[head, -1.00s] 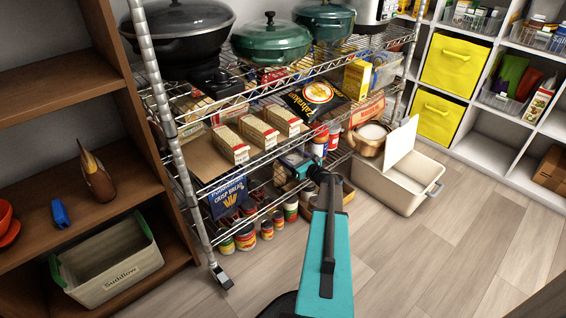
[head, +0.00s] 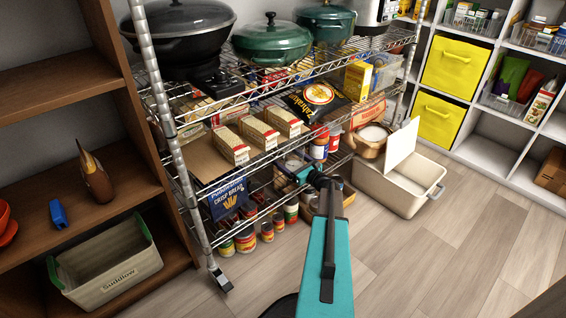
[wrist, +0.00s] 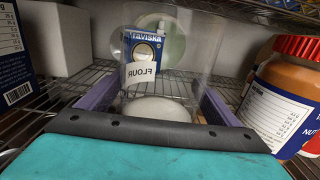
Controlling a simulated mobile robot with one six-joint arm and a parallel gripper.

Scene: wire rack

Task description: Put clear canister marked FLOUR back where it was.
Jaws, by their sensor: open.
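The clear canister (wrist: 180,80) stands upright in the middle of the wrist view, on the wire shelf. My gripper (wrist: 160,96) is open, with one purple finger on each side of the canister. I cannot tell if either finger touches it. In the head view my gripper (head: 302,178) reaches into a lower level of the wire rack, and its fingers are mostly hidden there.
A jar with a red lid (wrist: 290,90) stands close on the right in the wrist view. A white block (wrist: 52,38) and a barcoded box (wrist: 12,55) are on the left. Another wire shelf (wrist: 270,12) runs overhead.

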